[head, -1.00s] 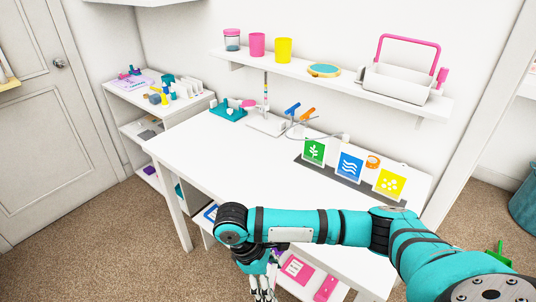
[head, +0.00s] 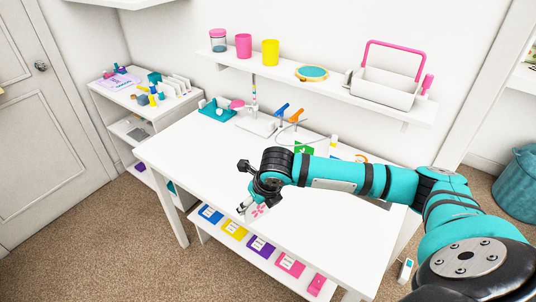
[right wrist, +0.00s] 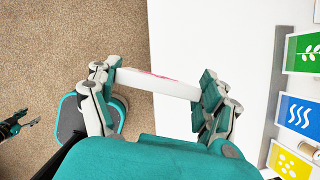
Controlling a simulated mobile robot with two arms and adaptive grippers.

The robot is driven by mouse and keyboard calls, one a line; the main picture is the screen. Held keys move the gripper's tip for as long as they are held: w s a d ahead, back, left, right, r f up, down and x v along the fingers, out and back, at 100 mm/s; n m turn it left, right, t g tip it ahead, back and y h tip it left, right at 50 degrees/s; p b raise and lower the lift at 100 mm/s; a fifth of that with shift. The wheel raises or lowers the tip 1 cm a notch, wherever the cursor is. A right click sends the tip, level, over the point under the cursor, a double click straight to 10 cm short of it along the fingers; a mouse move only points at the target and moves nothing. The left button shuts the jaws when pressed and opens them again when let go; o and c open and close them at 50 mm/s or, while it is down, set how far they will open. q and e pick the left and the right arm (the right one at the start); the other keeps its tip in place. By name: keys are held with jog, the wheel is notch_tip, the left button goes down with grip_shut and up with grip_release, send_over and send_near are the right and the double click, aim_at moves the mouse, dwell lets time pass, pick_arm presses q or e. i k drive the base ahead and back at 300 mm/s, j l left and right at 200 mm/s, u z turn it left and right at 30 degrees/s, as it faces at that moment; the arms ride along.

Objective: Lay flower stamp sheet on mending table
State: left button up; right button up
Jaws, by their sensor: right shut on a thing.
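The flower stamp sheet (head: 259,210) is a small white piece with a pink flower print. It also shows nearly edge-on in the right wrist view (right wrist: 160,84). My right gripper (head: 250,206) is shut on it, one finger at each end. The sheet appears over the front edge of the white mending table (head: 195,150); I cannot tell its height above the top. In the right wrist view it crosses the line between table and carpet. My left gripper (right wrist: 28,122) seems to be the dark shape at the left of that view, too small to read.
At the table's back are a white stand (head: 258,124), clips and picture cards, including a green card (head: 304,149). My right arm partly hides the cards. Colored packets (head: 235,230) lie on the lower shelf. A wall shelf (head: 335,88) hangs above. The left tabletop is clear.

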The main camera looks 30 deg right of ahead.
aim_at(253, 166)
jog(key=i+l, duration=0.6)
jog(key=i, duration=0.15)
